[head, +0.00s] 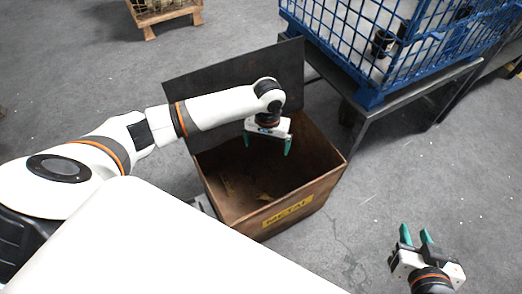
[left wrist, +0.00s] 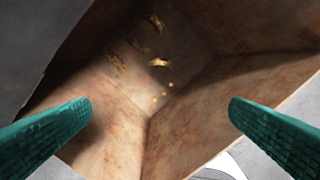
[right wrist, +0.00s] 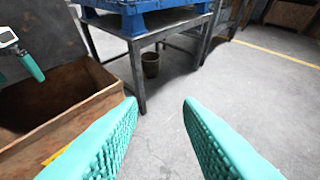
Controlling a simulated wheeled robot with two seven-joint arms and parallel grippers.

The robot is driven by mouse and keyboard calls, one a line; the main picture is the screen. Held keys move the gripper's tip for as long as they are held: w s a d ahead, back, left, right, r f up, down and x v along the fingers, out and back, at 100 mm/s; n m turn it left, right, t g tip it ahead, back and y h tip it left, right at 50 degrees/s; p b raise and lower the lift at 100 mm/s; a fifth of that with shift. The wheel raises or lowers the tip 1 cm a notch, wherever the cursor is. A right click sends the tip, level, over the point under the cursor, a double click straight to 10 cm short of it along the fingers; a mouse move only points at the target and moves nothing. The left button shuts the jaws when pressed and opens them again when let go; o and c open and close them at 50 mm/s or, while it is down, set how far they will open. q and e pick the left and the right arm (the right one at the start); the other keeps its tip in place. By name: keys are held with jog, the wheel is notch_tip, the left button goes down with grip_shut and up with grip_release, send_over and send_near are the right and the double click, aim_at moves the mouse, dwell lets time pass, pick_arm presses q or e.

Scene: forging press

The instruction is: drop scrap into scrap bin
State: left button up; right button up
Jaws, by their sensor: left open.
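The scrap bin (head: 328,181) is a rusty brown open box with a yellow METAL label and a dark raised panel at its back. My left gripper (head: 267,147) is open and empty above the bin's opening, fingers pointing down. In the left wrist view, several small golden scrap pieces (left wrist: 158,62) lie on the bin floor between the two green fingers. They show faintly in the head view (head: 264,196). My right gripper (head: 415,234) is open and empty, out over the floor to the right of the bin.
A blue wire crate (head: 368,98) with pale contents stands on a dark metal table (head: 419,90) behind the bin to the right. A small bucket (right wrist: 151,64) sits under that table. A wooden pallet (head: 168,17) is at the back left. The floor at right is clear.

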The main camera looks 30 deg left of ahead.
pick_arm(q)
notch_tip(320, 180, up, 8)
jog(key=p, duration=0.2)
jog(key=shift+f, duration=0.2)
pick_arm(e)
jog(key=s+d+f+g+h, duration=0.1)
jog(key=s+d+f+g, duration=0.1)
jog(key=s, duration=0.3)
jog(key=s+d+f+g, duration=0.1)
jog(key=s+f+g, duration=0.2)
jog(key=s+g, duration=0.2)
jog(key=shift+s+d+f+h, duration=0.2)
jog(key=shift+d+h, duration=0.15)
jog(key=shift+h, duration=0.05)
pick_arm(q)
jog(key=shift+s+f, duration=0.1)
